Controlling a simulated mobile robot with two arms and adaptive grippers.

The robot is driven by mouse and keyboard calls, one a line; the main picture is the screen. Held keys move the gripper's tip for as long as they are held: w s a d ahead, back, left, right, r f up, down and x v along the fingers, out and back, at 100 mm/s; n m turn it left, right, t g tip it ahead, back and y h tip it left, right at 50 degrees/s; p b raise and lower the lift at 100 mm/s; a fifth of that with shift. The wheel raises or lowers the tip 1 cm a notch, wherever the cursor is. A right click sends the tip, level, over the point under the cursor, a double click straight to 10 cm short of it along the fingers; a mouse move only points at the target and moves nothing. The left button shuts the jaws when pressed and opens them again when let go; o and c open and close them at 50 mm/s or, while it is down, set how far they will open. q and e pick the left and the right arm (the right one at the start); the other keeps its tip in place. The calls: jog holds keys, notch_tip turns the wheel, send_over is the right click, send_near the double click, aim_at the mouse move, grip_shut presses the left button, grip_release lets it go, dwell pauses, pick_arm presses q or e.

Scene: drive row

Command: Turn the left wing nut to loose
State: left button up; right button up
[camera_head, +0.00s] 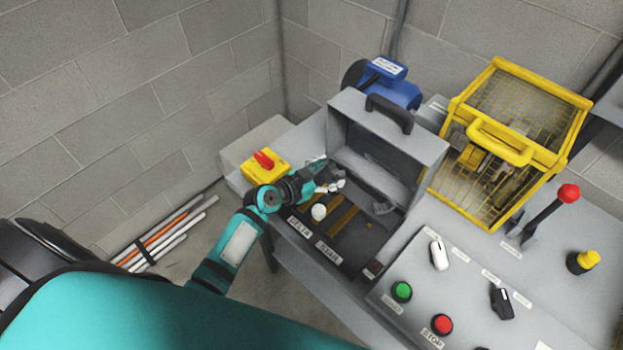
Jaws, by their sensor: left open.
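My left gripper (324,181) reaches in from the left over the front of the grey housing. It is open, with its fingers pointing right. Small pale pieces show at its fingertips; I cannot tell whether they are the left wing nut or part of the fingers, nor whether they touch. A white rounded knob (319,211) stands just below the gripper, apart from it. No wing shape or turn position can be made out. My right gripper is not in view.
A grey cover (350,110) with a dark handle stands raised behind the gripper. A yellow switch box (265,166) with a red knob is close to my left wrist. A yellow mesh guard (548,150), a red-topped lever (568,194) and a button panel (420,285) are on the right.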

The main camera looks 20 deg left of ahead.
pick_arm(q)
jog(key=v, duration=0.9)
jog(key=shift+s+a+r, duration=0.1)
jog(key=shift+s+r, duration=0.05)
jog(key=shift+s, duration=0.15)
jog(key=shift+w, duration=0.1)
